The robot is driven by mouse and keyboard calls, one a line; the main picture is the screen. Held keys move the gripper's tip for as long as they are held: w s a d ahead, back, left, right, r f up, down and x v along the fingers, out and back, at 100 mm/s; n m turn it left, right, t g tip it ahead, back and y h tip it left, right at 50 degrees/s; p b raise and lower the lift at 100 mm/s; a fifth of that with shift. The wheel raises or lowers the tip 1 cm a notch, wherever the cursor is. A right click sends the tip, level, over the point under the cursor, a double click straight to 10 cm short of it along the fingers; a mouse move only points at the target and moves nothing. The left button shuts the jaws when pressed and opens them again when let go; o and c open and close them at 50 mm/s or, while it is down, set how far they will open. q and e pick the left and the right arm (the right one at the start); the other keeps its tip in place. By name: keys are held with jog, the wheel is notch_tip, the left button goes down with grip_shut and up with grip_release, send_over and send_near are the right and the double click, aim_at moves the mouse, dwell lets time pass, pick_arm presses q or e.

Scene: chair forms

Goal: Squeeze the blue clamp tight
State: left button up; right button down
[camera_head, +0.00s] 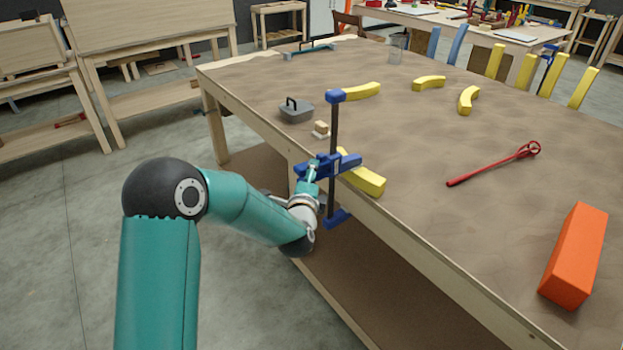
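The blue clamp (334,140) stands upright at the table's near left edge. It has a dark bar, a blue block at its top, a blue crosspiece at middle height and a blue foot below the tabletop level. A yellow block (366,181) lies on the table just right of the bar, partly hidden by the clamp. My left gripper (314,168) is at the left end of the blue crosspiece. It overlaps the clamp there, and its fingers are too small and covered to tell whether they grip it. My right gripper is not in view.
The middle of the tabletop is mostly clear.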

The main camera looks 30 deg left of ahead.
pick_arm(q)
grip_shut()
jog(key=o, duration=0.6)
grip_release()
jog(key=shift+o, duration=0.7)
jog(key=shift+f, duration=0.2)
jog(key=shift+f+b, duration=0.15)
jog(key=shift+b, duration=0.2)
jog(key=shift+w+a, duration=0.1)
jog(key=shift+w+a+r, duration=0.2)
jog(key=shift+a, duration=0.05)
jog(key=shift+o, duration=0.3)
